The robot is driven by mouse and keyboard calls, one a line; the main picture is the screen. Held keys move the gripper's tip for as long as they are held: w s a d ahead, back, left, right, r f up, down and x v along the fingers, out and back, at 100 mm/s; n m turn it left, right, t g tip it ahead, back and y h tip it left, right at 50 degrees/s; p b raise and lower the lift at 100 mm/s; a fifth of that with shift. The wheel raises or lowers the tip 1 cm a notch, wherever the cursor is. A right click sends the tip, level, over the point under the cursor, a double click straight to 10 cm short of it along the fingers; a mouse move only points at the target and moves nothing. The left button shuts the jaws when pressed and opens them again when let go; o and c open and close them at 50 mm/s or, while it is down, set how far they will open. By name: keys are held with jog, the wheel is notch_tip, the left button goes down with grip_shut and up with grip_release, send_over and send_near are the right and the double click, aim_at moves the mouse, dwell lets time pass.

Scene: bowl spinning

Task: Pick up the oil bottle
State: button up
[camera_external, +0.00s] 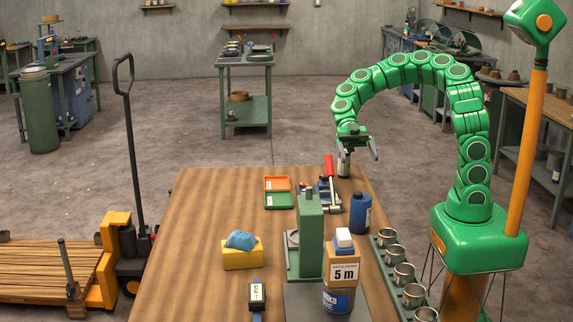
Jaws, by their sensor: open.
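My gripper (357,149) hangs from the end of the green arm, over the far right part of the wooden table (210,215). Its fingers are apart, with nothing seen between them. A blue bottle with a dark cap (360,214) stands upright nearer the camera, apart from the gripper. I cannot tell from the labels which bottle holds oil.
A red-handled tool (329,178), an orange and green open case (278,198) and a green press-like stand (310,235) are close by. Metal cups (395,254) line the right edge. A yellow block with a blue cloth (241,257) is at left. The table's far left is clear.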

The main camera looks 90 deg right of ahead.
send_near(363, 223)
jog(key=shift+s+d+r, duration=0.2)
jog(key=shift+d+r, duration=0.25)
jog(key=shift+d, duration=0.25)
jog(key=shift+a+f, duration=0.1)
jog(key=shift+f, duration=0.05)
jog(key=shift+x, duration=1.1)
jog(key=shift+w+x, duration=0.15)
jog(key=shift+x, duration=1.25)
jog(key=shift+w+x, duration=0.1)
jog(key=shift+x, duration=1.25)
jog(key=c, duration=1.3)
